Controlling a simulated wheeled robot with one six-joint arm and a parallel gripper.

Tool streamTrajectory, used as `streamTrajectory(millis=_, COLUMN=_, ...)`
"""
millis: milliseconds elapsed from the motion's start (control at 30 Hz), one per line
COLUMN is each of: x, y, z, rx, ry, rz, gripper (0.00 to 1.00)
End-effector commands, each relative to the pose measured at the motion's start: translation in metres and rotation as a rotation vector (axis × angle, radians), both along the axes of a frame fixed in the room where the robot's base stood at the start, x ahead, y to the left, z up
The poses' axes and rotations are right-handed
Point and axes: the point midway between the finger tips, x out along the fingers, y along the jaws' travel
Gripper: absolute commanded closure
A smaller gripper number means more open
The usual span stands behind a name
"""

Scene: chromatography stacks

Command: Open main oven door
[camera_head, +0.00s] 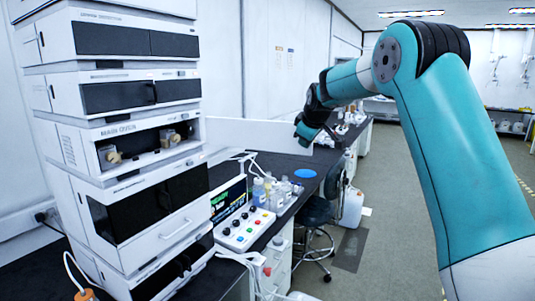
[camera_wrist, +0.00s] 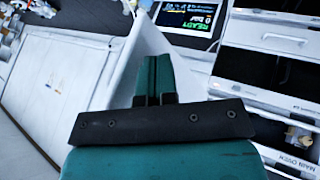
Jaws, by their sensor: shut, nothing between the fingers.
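The main oven (camera_head: 118,131) is the white module in the middle of the stack at left. Its dark front shows brass-coloured fittings inside. Its "MAIN OVEN" label (camera_wrist: 290,163) is at lower right in the wrist view. A white panel (camera_head: 255,133) stands out to the right of the stack at oven height; I cannot tell whether it is the oven's door. My gripper (camera_head: 308,134) is near the panel's right end, apart from the oven front. In the wrist view my gripper (camera_wrist: 153,72) is shut and empty. Contact with the panel cannot be told.
Below the oven is a black-fronted module (camera_head: 150,205) with a handle. A control box (camera_head: 245,228) with coloured buttons, a lit screen (camera_head: 228,200) and bottles (camera_head: 262,188) stand on the dark bench. A stool (camera_head: 318,210) is beside the bench. The floor aisle at right is open.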

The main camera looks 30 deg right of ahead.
Motion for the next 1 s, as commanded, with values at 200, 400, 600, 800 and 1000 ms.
streamTrajectory(millis=200, x=-0.026, y=0.017, z=0.008, rx=-0.002, ry=-0.008, rz=-0.009, gripper=1.00)
streamTrajectory(millis=400, x=-0.051, y=0.030, z=0.047, rx=-0.002, ry=-0.006, rz=0.004, gripper=1.00)
streamTrajectory(millis=600, x=-0.068, y=0.034, z=0.071, rx=0.000, ry=-0.003, rz=0.007, gripper=1.00)
streamTrajectory(millis=800, x=-0.074, y=0.033, z=0.079, rx=0.001, ry=0.001, rz=0.005, gripper=1.00)
streamTrajectory(millis=1000, x=-0.080, y=0.049, z=0.071, rx=0.020, ry=0.014, rz=0.020, gripper=1.00)
